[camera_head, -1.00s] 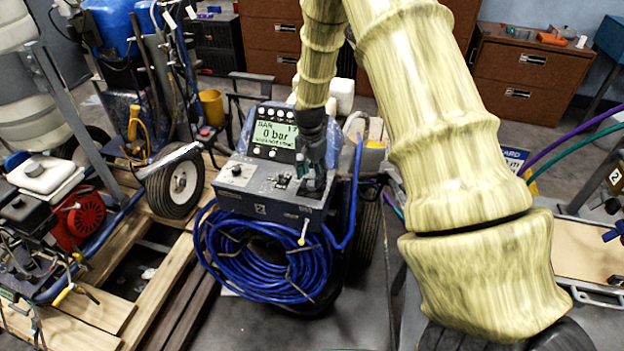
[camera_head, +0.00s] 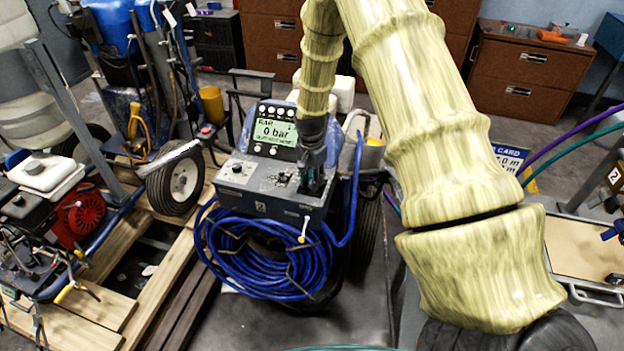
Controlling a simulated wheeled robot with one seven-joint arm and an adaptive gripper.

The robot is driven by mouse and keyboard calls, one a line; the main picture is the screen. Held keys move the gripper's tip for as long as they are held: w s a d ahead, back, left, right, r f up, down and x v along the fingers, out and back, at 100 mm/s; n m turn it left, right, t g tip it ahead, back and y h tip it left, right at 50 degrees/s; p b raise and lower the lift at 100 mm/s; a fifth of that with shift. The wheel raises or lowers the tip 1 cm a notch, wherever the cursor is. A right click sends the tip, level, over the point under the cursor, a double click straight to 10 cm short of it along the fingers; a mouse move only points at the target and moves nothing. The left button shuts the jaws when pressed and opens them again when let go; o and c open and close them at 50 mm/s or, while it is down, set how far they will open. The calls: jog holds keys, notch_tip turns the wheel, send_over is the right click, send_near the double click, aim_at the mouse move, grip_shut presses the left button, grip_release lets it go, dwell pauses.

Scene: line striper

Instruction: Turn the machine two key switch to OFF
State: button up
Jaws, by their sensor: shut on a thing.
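Machine two (camera_head: 262,208) stands in the middle, a dark grey control box marked 2 on its front. Its display (camera_head: 275,132) reads 0 bar, with small text below too blurred to read. A dark knob (camera_head: 237,168) sits at the left of the top panel, and a small switch (camera_head: 283,178) shows near the panel's middle. My gripper (camera_head: 312,186) points down onto the right part of the panel. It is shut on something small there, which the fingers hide. I cannot make out the key switch or its position.
A coil of blue hose (camera_head: 265,255) hangs on the machine's front. To the left are an engine unit with a red part (camera_head: 82,215), a wheel (camera_head: 183,183) and wooden pallets (camera_head: 160,285). Brown cabinets (camera_head: 528,75) stand behind. Bare floor shows right of the machine.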

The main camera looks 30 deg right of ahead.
jog(key=shift+n, duration=0.4)
jog(key=n, duration=0.5)
jog(key=shift+p, duration=0.35)
jog(key=n, duration=0.6)
jog(key=shift+s, duration=0.1)
jog(key=o, duration=1.1)
jog(key=shift+c, duration=0.2)
jog(key=shift+r, duration=0.1)
